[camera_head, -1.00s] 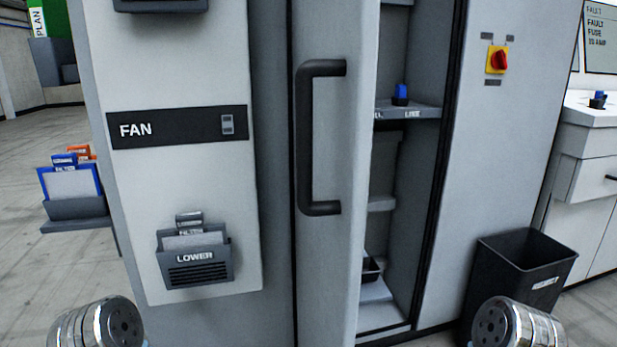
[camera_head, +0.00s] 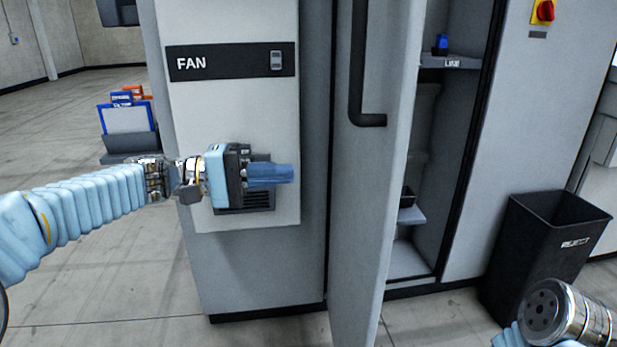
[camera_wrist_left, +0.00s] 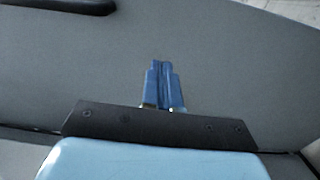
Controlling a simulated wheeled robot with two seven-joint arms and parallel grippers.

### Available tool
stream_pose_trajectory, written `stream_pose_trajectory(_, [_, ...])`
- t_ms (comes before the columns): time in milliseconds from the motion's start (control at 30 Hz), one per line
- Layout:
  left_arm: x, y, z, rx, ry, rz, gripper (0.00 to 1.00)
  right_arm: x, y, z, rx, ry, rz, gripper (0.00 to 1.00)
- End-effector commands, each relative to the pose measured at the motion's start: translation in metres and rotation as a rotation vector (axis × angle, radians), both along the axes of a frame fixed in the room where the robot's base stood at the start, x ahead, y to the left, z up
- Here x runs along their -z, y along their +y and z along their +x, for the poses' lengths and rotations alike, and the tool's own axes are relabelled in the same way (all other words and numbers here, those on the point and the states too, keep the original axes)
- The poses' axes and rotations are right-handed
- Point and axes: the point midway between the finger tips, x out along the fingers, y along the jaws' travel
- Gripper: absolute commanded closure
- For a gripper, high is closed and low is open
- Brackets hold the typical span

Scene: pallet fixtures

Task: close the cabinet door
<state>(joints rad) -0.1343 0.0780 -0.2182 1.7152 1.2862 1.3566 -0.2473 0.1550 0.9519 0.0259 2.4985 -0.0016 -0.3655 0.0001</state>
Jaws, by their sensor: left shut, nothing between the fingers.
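The cabinet door (camera_head: 365,190) is a tall grey panel that stands partly open, with the cabinet's inside (camera_head: 425,140) showing to its right. Its black bar handle (camera_head: 358,80) is on the upper part and is cut off by the top edge. My left gripper (camera_head: 288,173) is shut and empty, in front of the fan panel and left of the door, pointing right. In the left wrist view its blue fingers (camera_wrist_left: 161,85) are together before a grey surface, with a dark bar at the upper left. I cannot tell whether they touch the door.
The fan panel (camera_head: 235,110) is behind my left gripper, which hides most of the lower slot. A black reject bin (camera_head: 540,250) stands right of the cabinet. A rack with blue and orange holders (camera_head: 128,120) is at the left. The floor in front is open.

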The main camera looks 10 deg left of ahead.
Motion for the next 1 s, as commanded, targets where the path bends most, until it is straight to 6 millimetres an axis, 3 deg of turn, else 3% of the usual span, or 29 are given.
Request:
stream_pose_trajectory(500, [0.000,-0.101,0.023,0.002,0.005,0.004,1.00,-0.018,0.002,-0.001,-0.005,0.002,0.003,0.57])
stream_pose_trajectory(700, [0.001,-0.120,0.028,-0.001,0.005,0.003,1.00,-0.022,0.002,-0.001,-0.006,0.001,0.004,0.57])
stream_pose_trajectory(1000, [0.002,-0.124,0.029,-0.001,0.004,0.003,1.00,-0.022,0.002,-0.001,-0.006,0.001,0.004,0.57])
